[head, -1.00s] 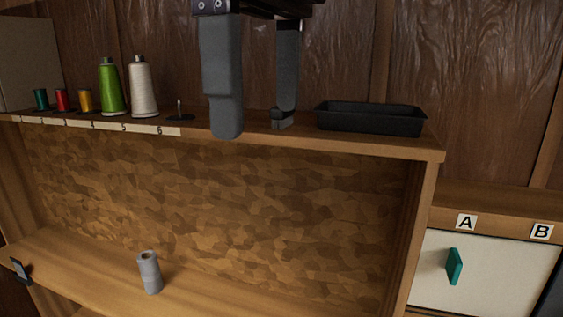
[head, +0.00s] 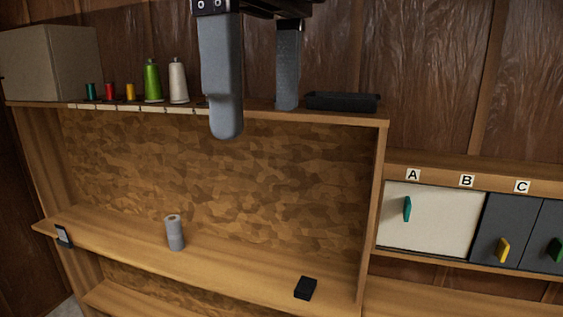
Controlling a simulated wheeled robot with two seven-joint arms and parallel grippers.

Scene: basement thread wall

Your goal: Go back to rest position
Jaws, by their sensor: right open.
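My right gripper (head: 256,119) hangs down from the top of the head view, its two grey fingers wide apart with nothing between them. It is in front of the upper shelf (head: 340,119), near its right part. My left gripper is not in the head view. On the upper shelf stand a green thread cone (head: 152,82), a white cone (head: 179,82) and small teal (head: 91,92), red (head: 110,92) and yellow (head: 130,92) spools. A grey spool (head: 174,233) stands upright on the lower shelf.
A black tray (head: 342,102) sits at the upper shelf's right end. A beige box (head: 50,63) stands at the far left. A small black block (head: 305,288) lies on the lower shelf. Lettered doors, one white (head: 430,222), are at the right. The lower shelf is mostly clear.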

